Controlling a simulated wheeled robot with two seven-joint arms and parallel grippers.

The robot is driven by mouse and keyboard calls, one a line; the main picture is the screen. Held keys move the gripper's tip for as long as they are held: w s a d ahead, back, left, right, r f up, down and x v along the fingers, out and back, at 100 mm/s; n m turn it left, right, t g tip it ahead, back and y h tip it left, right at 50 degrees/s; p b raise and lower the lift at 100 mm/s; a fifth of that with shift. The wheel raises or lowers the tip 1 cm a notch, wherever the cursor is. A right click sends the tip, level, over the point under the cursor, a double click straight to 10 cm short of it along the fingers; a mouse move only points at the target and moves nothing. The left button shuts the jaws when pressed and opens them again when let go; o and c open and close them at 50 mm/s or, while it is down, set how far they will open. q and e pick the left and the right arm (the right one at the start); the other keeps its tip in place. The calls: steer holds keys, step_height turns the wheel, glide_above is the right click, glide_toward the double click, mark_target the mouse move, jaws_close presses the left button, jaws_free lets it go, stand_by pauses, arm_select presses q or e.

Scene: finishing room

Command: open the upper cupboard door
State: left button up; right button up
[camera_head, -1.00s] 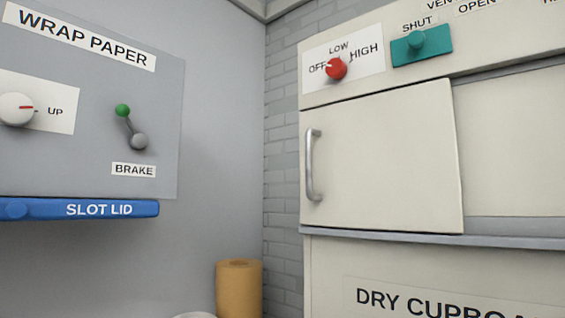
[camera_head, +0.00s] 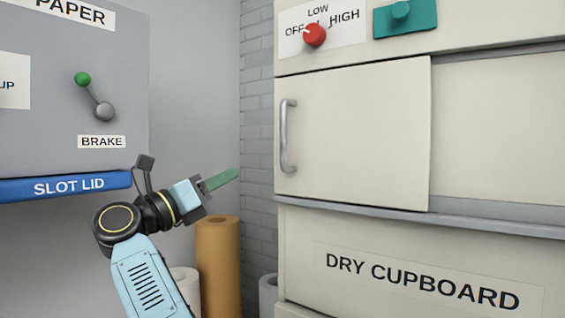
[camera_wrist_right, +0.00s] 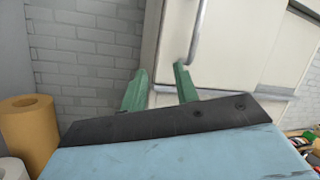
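The upper cupboard door (camera_head: 360,135) is a cream panel, closed over the left part of the cupboard's upper opening. Its upright grey bar handle (camera_head: 287,136) is on its left side. The handle (camera_wrist_right: 196,38) also shows at the top of the right wrist view. My right gripper (camera_head: 236,175) has green fingers and is left of the handle and a little lower in the head view. In the right wrist view its two fingers (camera_wrist_right: 159,78) stand apart with nothing between them. The handle is beyond the fingertips. My left gripper is not in view.
A grey ledge (camera_head: 400,215) runs below the door, above a panel labelled DRY CUPBOARD (camera_head: 420,282). A red knob (camera_head: 314,35) and a teal switch (camera_head: 405,18) sit above. Left are a blue slot lid (camera_head: 68,186), a brake lever (camera_head: 95,97) and a brown roll (camera_head: 218,265).

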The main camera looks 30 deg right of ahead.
mark_target(281, 134)
steer(key=s+r+m+g+y, duration=0.2)
steer(key=s+r+m+y, duration=0.3)
steer(key=r, duration=0.4)
steer(key=shift+h, duration=0.7)
steer(key=d+p, duration=0.1)
steer(key=d, duration=0.3)
steer(key=w+d+p, duration=0.1)
steer(key=d+p, duration=0.1)
steer(key=d, duration=0.2)
steer(key=d+p, duration=0.1)
steer(key=d, duration=0.3)
steer(key=shift+w+d, duration=0.15)
steer(key=shift+w, duration=0.1)
jaws_close()
